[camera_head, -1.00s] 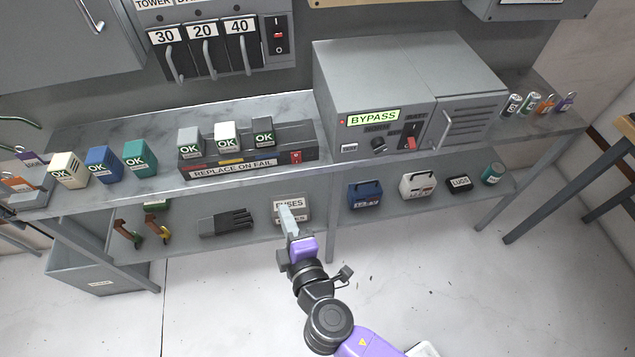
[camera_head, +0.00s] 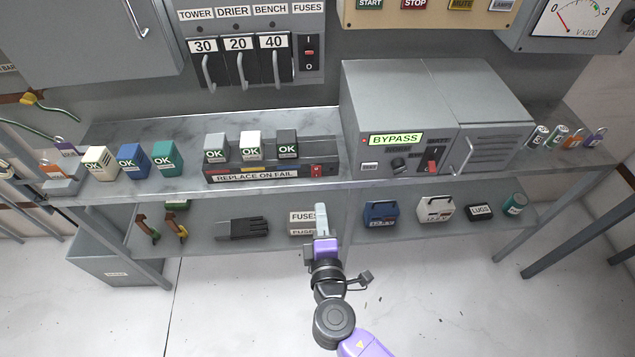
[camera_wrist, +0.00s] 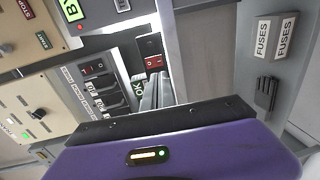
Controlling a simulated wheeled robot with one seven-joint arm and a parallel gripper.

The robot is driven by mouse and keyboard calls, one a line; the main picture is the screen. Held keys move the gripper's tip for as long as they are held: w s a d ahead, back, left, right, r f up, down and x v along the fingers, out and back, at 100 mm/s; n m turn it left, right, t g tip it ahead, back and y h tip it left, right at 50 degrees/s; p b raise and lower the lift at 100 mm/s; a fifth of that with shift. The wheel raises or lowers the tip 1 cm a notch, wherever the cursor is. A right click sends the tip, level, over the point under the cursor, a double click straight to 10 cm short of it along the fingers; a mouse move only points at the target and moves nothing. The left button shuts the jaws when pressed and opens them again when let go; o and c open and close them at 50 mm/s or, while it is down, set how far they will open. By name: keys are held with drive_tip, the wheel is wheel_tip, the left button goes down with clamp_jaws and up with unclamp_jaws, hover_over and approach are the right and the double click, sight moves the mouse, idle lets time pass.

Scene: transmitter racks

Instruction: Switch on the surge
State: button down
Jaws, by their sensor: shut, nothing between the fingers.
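The surge unit (camera_head: 275,174) is a long dark box labelled REPLACE ON FAIL on the upper shelf. Grey, white and dark modules (camera_head: 251,147) marked OK stand on it. Its red rocker switch (camera_head: 317,171) is at the front right end. The switch also shows in the wrist view (camera_wrist: 154,62), just beyond my fingertips; I cannot tell which way it is tipped. My gripper (camera_head: 320,208) is shut and empty, in front of the shelves and below the switch. Its fingers show in the wrist view (camera_wrist: 155,92), apart from the switch as far as I can tell.
The BYPASS cabinet (camera_head: 440,110) stands close right of the surge unit, with its own red switch (camera_head: 432,160). Loose OK modules (camera_head: 133,161) stand to the left. A FUSES box (camera_head: 302,218) is on the lower shelf beside my gripper. The breaker panel (camera_head: 250,50) hangs behind.

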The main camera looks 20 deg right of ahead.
sight(316, 176)
drive_tip(key=p+x, duration=0.1)
drive_tip(key=x, duration=0.8)
drive_tip(key=shift+w+d, duration=0.1)
drive_tip(key=shift+w, duration=0.25)
drive_tip(key=shift+f, duration=0.15)
drive_tip(key=shift+w+f+b, duration=0.2)
drive_tip(key=shift+f+b, duration=0.1)
drive_tip(key=shift+b, duration=0.9)
drive_tip(key=shift+r, duration=0.35)
